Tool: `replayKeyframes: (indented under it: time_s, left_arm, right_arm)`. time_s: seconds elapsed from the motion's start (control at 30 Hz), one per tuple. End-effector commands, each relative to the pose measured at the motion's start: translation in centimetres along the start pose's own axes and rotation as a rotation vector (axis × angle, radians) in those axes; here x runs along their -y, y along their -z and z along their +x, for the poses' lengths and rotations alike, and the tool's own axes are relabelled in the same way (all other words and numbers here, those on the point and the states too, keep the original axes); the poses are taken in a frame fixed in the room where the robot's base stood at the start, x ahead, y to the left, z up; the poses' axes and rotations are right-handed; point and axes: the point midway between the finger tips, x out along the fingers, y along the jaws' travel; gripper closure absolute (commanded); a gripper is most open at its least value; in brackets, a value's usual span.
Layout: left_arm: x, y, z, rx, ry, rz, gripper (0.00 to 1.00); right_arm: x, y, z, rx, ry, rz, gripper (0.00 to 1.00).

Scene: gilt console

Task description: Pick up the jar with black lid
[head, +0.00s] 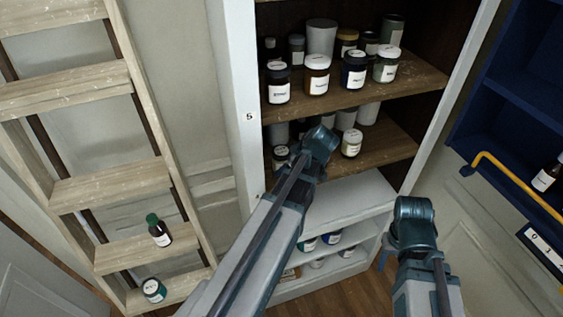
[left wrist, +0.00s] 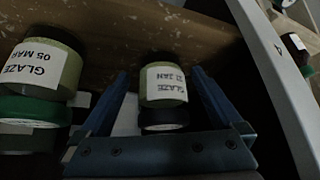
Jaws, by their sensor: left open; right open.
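In the left wrist view, a pale green jar with a black lid (left wrist: 166,82) stands between the fingers of my left gripper (left wrist: 160,95). Its label reads GLAZE and a date, and its lid shows toward the picture's bottom. The fingers are open on both sides of it; I cannot tell whether they touch it. In the head view my left arm reaches up to the cabinet's lower wooden shelf (head: 388,148), and its fingers are hidden there. I cannot tell which jar there is the same one. My right gripper (head: 413,222) is apart from the jars, in front of the cabinet's right side.
A green-lidded jar (left wrist: 38,75) stands close beside the black-lidded one. A white cabinet upright (left wrist: 270,75) borders the other side. Several jars crowd the upper shelf (head: 418,76). A wooden ladder (head: 100,185) stands at left, a blue rack (head: 515,95) at right.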

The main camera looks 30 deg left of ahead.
Motion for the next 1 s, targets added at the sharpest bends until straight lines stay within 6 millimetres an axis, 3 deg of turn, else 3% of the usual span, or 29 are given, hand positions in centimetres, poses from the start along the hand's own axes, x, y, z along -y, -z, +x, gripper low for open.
replayKeyframes:
  time_s: [0.23, 0.5, 0.6, 0.83, 1.0]
  left_arm:
    - [0.0, 0.8, 0.5, 0.000, 0.001, -0.002, 0.00]
    - [-0.1, 4.3, 2.8, 0.001, 0.002, -0.003, 0.00]
    - [-0.1, 3.9, 3.9, 0.001, -0.001, -0.001, 0.00]
    - [0.0, 4.0, 3.8, 0.000, -0.001, 0.000, 0.00]
    - [0.0, 4.0, 3.8, 0.000, 0.000, 0.000, 0.29]
  right_arm:
    - [0.0, 0.0, 0.0, 0.000, 0.000, 0.000, 0.50]
    - [0.0, 0.0, 0.0, 0.000, 0.000, 0.000, 0.50]
    - [0.1, 0.1, 1.2, 0.000, 0.000, -0.002, 0.50]
    - [0.1, 0.1, 1.0, 0.000, -0.001, -0.002, 0.50]
    - [0.1, 0.1, 1.0, 0.000, 0.000, -0.002, 0.50]
